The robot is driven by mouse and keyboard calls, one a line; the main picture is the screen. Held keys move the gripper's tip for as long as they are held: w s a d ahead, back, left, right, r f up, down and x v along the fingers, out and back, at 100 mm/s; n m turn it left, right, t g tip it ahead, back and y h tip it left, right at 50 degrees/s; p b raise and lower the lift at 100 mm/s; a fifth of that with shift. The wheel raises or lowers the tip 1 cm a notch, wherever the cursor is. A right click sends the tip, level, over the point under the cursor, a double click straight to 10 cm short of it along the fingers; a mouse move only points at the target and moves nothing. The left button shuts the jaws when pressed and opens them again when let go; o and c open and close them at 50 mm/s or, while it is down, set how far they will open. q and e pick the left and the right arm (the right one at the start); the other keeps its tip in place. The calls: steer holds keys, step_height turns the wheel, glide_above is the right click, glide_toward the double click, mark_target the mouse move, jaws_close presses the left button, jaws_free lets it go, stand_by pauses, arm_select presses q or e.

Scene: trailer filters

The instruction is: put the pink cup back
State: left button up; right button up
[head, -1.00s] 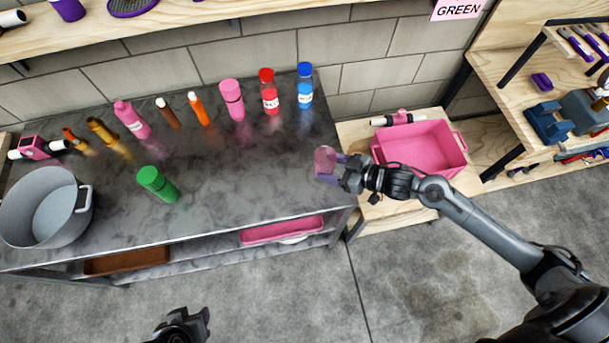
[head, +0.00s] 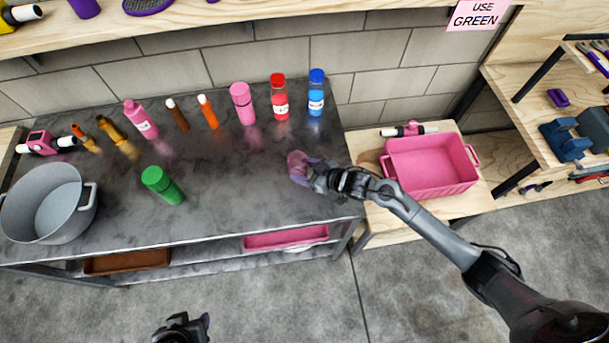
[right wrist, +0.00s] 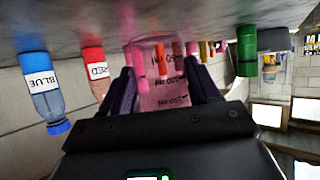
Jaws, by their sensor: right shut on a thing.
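The pink cup (head: 297,165) is see-through and sits between the fingers of my right gripper (head: 303,170), over the right end of the dark metal bench (head: 235,195). In the right wrist view the pink cup (right wrist: 160,85) has dark level marks and writing on its side, and the fingers of my right gripper (right wrist: 160,95) are shut on it from both sides. I cannot tell whether the cup touches the bench top. My left gripper (head: 188,328) is at the bottom edge of the head view, away from the bench, and its fingers are too unclear to judge.
Blue (head: 316,93), red (head: 279,97) and pink (head: 242,104) bottles stand along the wall, with several more to their left. A green bottle (head: 162,186) and a grey pot (head: 48,204) stand nearer. A pink bin (head: 432,165) is at right. The bench's middle front is clear.

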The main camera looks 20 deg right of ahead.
steer(key=shift+f, duration=1.75)
steer(key=shift+f, duration=0.1)
steer(key=o, duration=1.2)
